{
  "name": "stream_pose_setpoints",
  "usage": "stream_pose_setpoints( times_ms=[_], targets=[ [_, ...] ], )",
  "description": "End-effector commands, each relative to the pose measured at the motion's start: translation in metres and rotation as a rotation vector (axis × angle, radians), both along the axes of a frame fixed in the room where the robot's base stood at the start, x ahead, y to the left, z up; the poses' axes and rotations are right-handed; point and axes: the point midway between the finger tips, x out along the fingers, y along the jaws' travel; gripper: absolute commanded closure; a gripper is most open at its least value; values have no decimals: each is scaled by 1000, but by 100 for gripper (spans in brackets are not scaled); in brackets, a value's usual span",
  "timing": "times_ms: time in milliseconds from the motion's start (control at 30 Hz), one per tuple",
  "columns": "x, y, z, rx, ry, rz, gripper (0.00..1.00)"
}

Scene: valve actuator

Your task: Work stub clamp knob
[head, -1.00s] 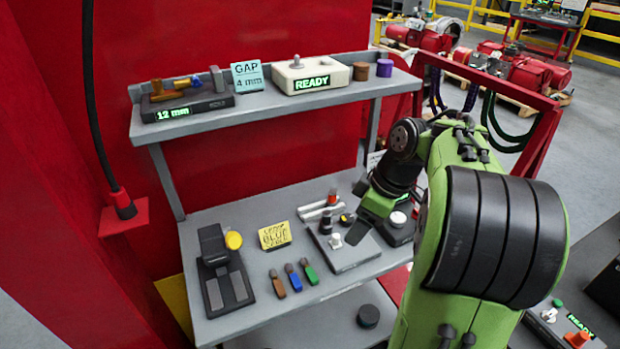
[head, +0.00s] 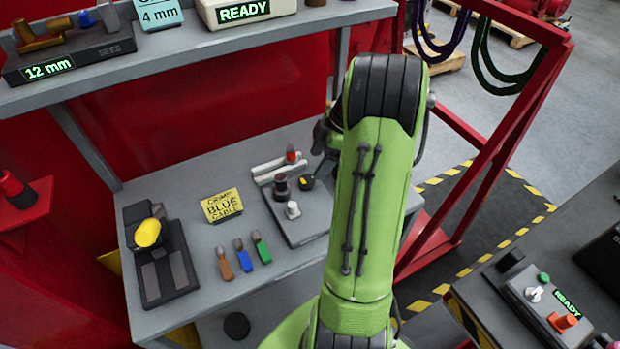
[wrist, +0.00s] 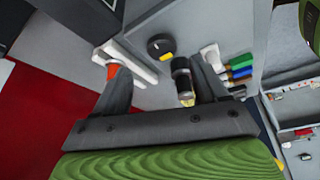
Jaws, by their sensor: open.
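A grey fixture plate (head: 305,228) on the bench carries a black round knob with a yellow mark (head: 306,184), a dark upright cylinder (head: 280,187) and a white knob (head: 293,210). No label tells which is the stub clamp knob. In the wrist view, the black-and-yellow knob (wrist: 160,47) lies beyond my fingertips, between their lines. The dark cylinder (wrist: 182,78) is just inside the right finger; contact cannot be told. The white knob (wrist: 212,56) is to the right. My gripper (wrist: 160,66) is open, with nothing held. In the head view my arm mostly hides it.
White bars (head: 272,170) with a red-tipped piece (head: 291,154) lie behind the plate. A shelf (head: 210,50) overhangs the back.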

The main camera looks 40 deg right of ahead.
Motion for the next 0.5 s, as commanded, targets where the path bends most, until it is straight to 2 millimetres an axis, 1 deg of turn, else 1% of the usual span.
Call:
stream_pose_setpoints(
  times_ms=[33,100,200,333,500],
  targets=[
    [3,5,-16,1,3,2,28],
    [7,10,-30,2,3,2,28],
    [11,15,-45,2,2,1,28],
    [14,18,-56,1,1,0,28],
    [15,19,-57,-1,0,0,28]
  ],
)
